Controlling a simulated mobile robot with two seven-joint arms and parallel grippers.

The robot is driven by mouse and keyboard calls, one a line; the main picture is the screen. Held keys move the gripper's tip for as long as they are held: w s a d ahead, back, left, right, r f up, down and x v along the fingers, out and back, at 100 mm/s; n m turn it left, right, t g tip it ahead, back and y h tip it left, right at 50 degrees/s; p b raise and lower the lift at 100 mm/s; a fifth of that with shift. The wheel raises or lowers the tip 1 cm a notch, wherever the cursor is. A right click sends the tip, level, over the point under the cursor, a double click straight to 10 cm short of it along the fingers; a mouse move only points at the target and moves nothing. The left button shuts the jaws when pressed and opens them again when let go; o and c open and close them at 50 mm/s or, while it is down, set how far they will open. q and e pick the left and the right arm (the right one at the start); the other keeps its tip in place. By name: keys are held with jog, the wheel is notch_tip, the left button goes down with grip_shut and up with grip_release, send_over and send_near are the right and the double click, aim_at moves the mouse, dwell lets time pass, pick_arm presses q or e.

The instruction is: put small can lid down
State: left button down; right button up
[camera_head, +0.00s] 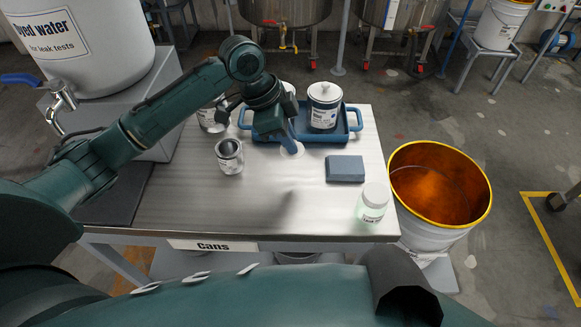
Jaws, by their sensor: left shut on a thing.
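My left gripper (289,140) reaches down over the table, in front of the blue tray (355,118). It is shut on a pale round disc, the small can lid (292,149), which is at or just above the table top; I cannot tell whether it touches. A small open metal can (230,157) stands upright on the table to the left of the lid, with its dark inside showing. My right gripper is not in view.
A lidded can (323,108) stands in the tray. Another can (210,120) is partly behind my left arm. A blue-grey block (345,169) and a white-capped jar (373,203) stand at the right. An orange-lined bucket (398,212) is beside the table (190,210). The front middle is clear.

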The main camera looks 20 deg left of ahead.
pick_arm(q)
notch_tip(320, 180, down, 8)
jog(key=shift+f, duration=0.1)
dwell(0.4)
jog(key=c, duration=1.4)
grip_release()
jog(key=shift+f, duration=0.1)
jog(key=shift+o, duration=0.2)
jog(key=v, duration=1.2)
